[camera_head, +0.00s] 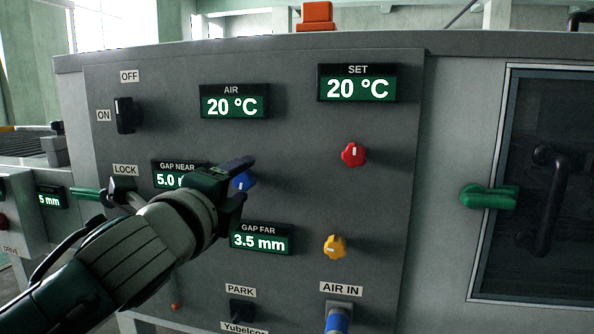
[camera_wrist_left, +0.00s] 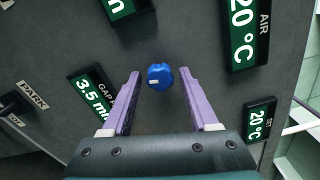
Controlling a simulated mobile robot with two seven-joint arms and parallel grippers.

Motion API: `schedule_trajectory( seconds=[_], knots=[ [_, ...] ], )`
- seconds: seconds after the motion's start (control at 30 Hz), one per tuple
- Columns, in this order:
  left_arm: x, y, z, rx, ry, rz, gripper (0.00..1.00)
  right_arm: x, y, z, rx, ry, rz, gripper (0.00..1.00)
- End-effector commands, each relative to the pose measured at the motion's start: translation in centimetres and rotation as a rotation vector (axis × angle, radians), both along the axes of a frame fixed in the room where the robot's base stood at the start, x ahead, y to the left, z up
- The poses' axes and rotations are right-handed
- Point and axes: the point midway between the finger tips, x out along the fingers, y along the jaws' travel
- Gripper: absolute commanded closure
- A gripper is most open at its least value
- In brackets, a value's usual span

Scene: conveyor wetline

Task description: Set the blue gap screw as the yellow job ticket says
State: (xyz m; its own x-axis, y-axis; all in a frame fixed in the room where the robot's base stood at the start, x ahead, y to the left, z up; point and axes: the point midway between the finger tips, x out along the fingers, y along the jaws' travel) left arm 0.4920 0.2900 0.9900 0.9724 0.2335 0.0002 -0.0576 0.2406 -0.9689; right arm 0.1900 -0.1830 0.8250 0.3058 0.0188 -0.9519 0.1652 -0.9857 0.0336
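The blue gap screw (camera_head: 244,181) is a small lobed knob on the grey panel, partly covered by my left gripper (camera_head: 238,185) in the head view. In the left wrist view the blue screw (camera_wrist_left: 160,77) shows a white mark and sits between the tips of my open left gripper (camera_wrist_left: 159,74), with a gap on both sides. Whether the tips reach around it in depth I cannot tell. The GAP NEAR display (camera_head: 172,174) reads 5.0, its end hidden by my gripper. The GAP FAR display (camera_head: 262,239) reads 3.5 mm. No yellow job ticket shows. My right gripper is not in view.
A red knob (camera_head: 353,154) and a yellow knob (camera_head: 335,246) are to the right. AIR (camera_head: 235,102) and SET (camera_head: 357,84) displays read 20 °C. An ON/OFF switch (camera_head: 125,115) is upper left. A green handle (camera_head: 489,197) sticks out by the window at the right.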

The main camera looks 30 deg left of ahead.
Motion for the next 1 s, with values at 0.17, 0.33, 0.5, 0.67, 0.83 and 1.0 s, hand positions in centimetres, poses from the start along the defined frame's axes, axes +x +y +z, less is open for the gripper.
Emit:
schedule_trajectory(
  seconds=[0.17, 0.33, 0.5, 0.67, 0.83, 1.0],
  knots=[
    [-0.3, -0.1, 0.0, -0.001, 0.001, -0.001, 0.4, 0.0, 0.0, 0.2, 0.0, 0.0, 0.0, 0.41],
    [-2.0, -0.5, 0.1, -0.002, 0.002, 0.0, 0.4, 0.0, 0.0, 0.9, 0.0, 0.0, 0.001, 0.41],
    [-3.9, -0.9, 0.0, -0.002, 0.003, 0.001, 0.4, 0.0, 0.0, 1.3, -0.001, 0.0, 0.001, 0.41],
    [-5.4, -1.3, 0.0, -0.001, 0.002, 0.0, 0.4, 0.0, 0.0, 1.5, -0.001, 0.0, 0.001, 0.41],
    [-5.9, -1.4, 0.0, 0.0, 0.0, 0.0, 0.4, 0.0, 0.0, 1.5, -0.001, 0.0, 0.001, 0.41],
    [-5.9, -1.4, 0.0, 0.0, 0.0, 0.0, 0.4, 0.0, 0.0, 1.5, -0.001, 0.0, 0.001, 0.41]
  ],
)
